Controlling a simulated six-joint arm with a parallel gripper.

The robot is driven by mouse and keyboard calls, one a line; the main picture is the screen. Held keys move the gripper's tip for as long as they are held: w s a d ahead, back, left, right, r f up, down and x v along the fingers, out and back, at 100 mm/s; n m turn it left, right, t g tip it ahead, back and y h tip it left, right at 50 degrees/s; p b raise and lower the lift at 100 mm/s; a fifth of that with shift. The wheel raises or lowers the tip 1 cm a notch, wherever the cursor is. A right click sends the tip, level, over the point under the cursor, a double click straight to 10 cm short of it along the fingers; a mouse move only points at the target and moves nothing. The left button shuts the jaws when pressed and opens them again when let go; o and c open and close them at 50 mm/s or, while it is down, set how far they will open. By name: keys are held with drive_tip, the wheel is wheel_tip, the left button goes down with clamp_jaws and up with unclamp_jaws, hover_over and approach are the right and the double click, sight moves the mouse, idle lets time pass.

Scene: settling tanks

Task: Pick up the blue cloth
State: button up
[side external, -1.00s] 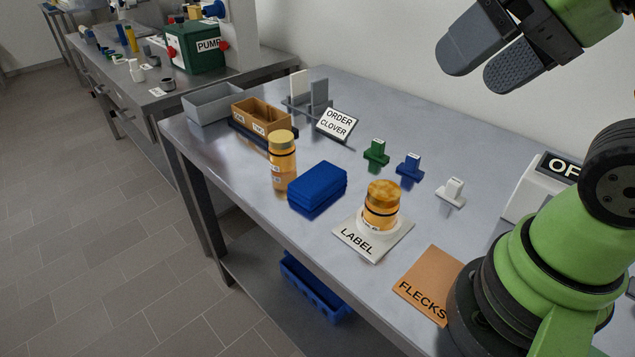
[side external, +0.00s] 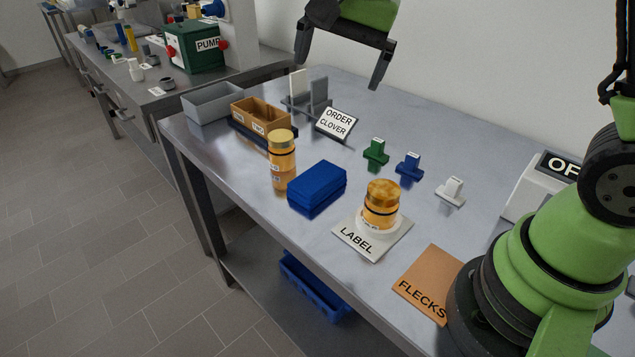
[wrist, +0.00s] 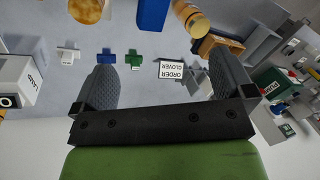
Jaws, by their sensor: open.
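The blue cloth (side external: 317,187) lies folded in a thick block on the steel table, between an amber jar and the LABEL mat in the side view. In the wrist view the cloth (wrist: 153,14) is cut off by the top edge. My gripper (side external: 340,68) is high above the back of the table, well apart from the cloth. Its two fingers are spread wide with nothing between them. In the wrist view the open fingers (wrist: 165,85) frame the table area around the ORDER CLOVER sign.
A tall amber jar (side external: 282,162) stands close left of the cloth. Another jar (side external: 381,204) stands on the LABEL mat (side external: 352,243). The ORDER CLOVER sign (side external: 337,123), green stamp (side external: 376,152), blue stamp (side external: 409,166) and white stamp (side external: 452,191) stand behind. A cardboard box (side external: 261,118) is back left.

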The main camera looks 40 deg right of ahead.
drive_tip(key=w+f+m+g, duration=0.25)
drive_tip(key=w+f, duration=0.35)
drive_tip(key=f, duration=0.4)
drive_tip(key=m, duration=0.3)
hover_over(314, 179)
drive_tip(key=shift+h, duration=0.4)
drive_tip(key=f, duration=0.9)
drive_tip(key=shift+w+a+f, duration=0.2)
drive_tip(key=shift+a+f, duration=0.05)
drive_tip(key=shift+f, duration=0.15)
drive_tip(key=f, duration=0.5)
drive_tip(key=shift+s+d+f, duration=0.25)
drive_tip(key=shift+f, duration=0.15)
drive_tip(key=c, duration=1)
